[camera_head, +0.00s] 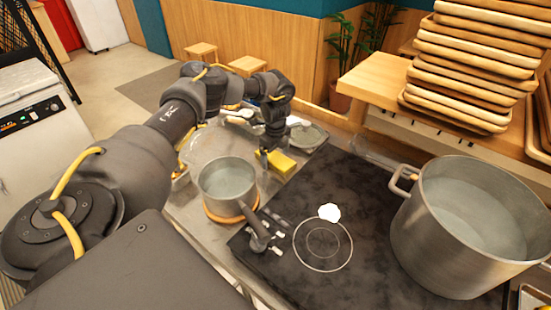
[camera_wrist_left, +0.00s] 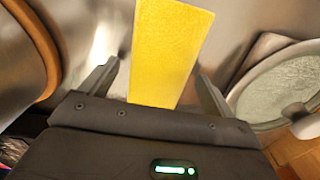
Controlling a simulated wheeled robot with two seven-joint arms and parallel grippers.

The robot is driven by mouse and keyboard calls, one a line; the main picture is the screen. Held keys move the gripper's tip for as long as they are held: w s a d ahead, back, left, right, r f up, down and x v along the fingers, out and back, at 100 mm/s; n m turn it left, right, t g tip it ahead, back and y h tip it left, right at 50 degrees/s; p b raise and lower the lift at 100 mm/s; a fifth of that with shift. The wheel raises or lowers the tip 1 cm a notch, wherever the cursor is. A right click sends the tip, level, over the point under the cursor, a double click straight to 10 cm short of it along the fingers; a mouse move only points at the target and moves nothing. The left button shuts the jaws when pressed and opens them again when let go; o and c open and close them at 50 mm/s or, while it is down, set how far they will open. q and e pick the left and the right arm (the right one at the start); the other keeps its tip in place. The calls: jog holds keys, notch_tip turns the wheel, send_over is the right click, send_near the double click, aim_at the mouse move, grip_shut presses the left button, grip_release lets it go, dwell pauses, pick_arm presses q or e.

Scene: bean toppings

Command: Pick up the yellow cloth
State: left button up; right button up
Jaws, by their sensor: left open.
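The yellow cloth (camera_head: 281,163) is a small yellow block-like piece on the metal counter, between the small pot and a shallow dish. My left gripper (camera_head: 268,157) is right beside it in the head view, partly in front of it. In the left wrist view the cloth (camera_wrist_left: 170,50) is a long yellow rectangle between the two open fingers of the left gripper (camera_wrist_left: 157,85). I cannot tell whether the fingers touch it. My right gripper does not show.
A small pot (camera_head: 227,184) with its handle toward the cooktop stands near the gripper. A large pot (camera_head: 440,240) stands at right, below stacked wooden trays (camera_head: 470,60). A shallow dish (camera_head: 308,134) lies behind the cloth.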

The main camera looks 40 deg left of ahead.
aim_at(276, 156)
pick_arm(q)
jog(key=c, duration=1.2)
jog(key=shift+r, duration=0.6)
notch_tip(276, 156, up, 8)
jog(key=shift+f+b, duration=0.1)
jog(key=shift+b, duration=0.75)
jog(key=shift+r, duration=0.55)
jog(key=o, duration=0.4)
jog(key=c, duration=0.4)
